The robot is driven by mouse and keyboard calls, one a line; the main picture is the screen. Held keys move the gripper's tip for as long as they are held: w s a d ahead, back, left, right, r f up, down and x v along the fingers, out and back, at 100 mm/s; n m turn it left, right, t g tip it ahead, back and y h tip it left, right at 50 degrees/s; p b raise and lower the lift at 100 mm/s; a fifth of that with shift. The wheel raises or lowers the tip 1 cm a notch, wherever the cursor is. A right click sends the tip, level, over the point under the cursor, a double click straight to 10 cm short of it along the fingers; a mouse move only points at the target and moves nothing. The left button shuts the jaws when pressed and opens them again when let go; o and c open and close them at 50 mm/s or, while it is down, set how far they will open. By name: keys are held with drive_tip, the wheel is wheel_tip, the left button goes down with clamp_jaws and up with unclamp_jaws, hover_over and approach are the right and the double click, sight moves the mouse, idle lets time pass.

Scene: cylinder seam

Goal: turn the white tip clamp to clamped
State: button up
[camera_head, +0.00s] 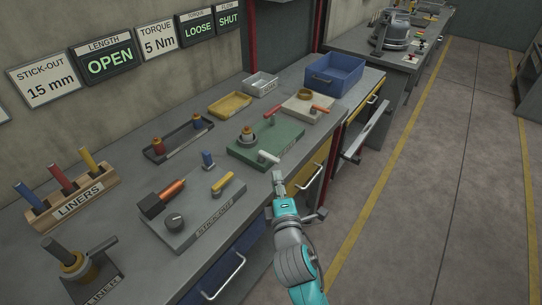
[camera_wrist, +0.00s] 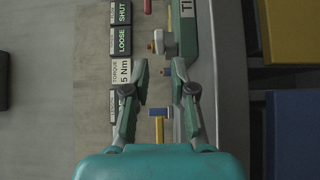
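The white tip clamp (camera_head: 268,158) is a short white lever at the front edge of a green plate (camera_head: 288,138) on the bench. My gripper (camera_head: 279,181) is just in front of it in the head view, apart from it as far as I can see. In the wrist view my gripper (camera_wrist: 161,72) has its two fingers spread with a gap between them and nothing held. The green plate (camera_wrist: 190,42) shows beyond the fingers there, beside a pale part with a copper tip. I cannot tell whether that part is the clamp.
The green plate also carries a copper cylinder (camera_head: 247,134) and a red lever (camera_head: 271,111). Wall signs read OPEN (camera_head: 109,61), LOOSE (camera_head: 198,29) and SHUT (camera_head: 228,19).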

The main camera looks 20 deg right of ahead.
sight(273, 161)
drive_tip(key=w, duration=0.3)
drive_tip(key=w+d, duration=0.1)
drive_tip(key=w, duration=0.5)
drive_tip(key=shift+w+d, duration=0.15)
drive_tip(key=shift+d, duration=0.1)
drive_tip(key=shift+c, duration=0.2)
clamp_jaws()
